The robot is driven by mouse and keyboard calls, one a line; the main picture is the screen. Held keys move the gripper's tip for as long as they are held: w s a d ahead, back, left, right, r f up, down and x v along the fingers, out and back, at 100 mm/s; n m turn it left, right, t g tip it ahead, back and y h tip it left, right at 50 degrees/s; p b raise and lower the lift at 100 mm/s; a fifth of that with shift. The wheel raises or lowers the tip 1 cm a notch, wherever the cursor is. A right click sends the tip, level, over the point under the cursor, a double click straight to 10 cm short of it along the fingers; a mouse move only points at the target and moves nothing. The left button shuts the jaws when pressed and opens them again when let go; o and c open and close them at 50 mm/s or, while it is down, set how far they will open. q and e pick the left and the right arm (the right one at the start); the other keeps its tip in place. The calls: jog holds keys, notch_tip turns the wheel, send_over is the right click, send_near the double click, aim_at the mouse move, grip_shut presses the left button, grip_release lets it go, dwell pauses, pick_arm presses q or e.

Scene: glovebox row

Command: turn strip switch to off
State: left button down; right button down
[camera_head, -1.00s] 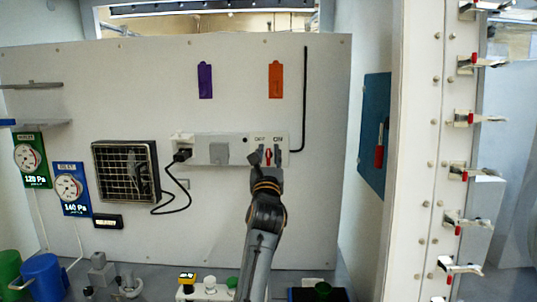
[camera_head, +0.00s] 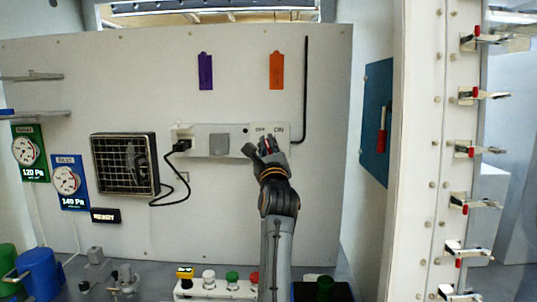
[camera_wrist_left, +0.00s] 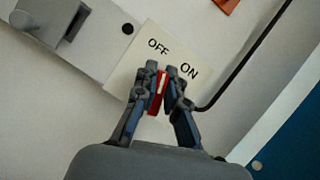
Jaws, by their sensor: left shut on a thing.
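The power strip (camera_head: 208,129) is a white bar on the back panel, with a pale plate at its right end marked OFF on the left and ON on the right. Its red switch (camera_wrist_left: 158,92) shows between my fingers below the two words. My left gripper (camera_head: 267,147) is at the plate and shut on the switch. In the left wrist view its fingers (camera_wrist_left: 161,88) press on both sides of it. The fingers hide most of the switch in the head view. My right gripper is in neither view.
A black plug (camera_head: 181,146) with a cord sits in the strip's left part, near a caged fan (camera_head: 125,165). Purple (camera_head: 205,72) and orange (camera_head: 277,71) tags hang above. Several coloured buttons (camera_head: 209,279) stand below. The panel above the strip is mostly bare.

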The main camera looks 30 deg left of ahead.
pick_arm(q)
jog(key=shift+n+g+y+b, duration=0.3)
jog(key=shift+n+g+b, duration=0.2)
jog(key=shift+n+b, duration=0.8)
jog(key=shift+n, duration=0.3)
jog(key=shift+p, duration=0.3)
jog(key=c, duration=1.4)
grip_release()
jog(key=shift+a, duration=0.1)
jog(key=shift+s+f, duration=0.1)
jog(key=shift+s+d+f, duration=0.2)
jog(key=shift+d, duration=0.15)
jog(key=v, duration=0.6)
jog(key=shift+s+d, duration=0.15)
jog(key=shift+s, duration=0.05)
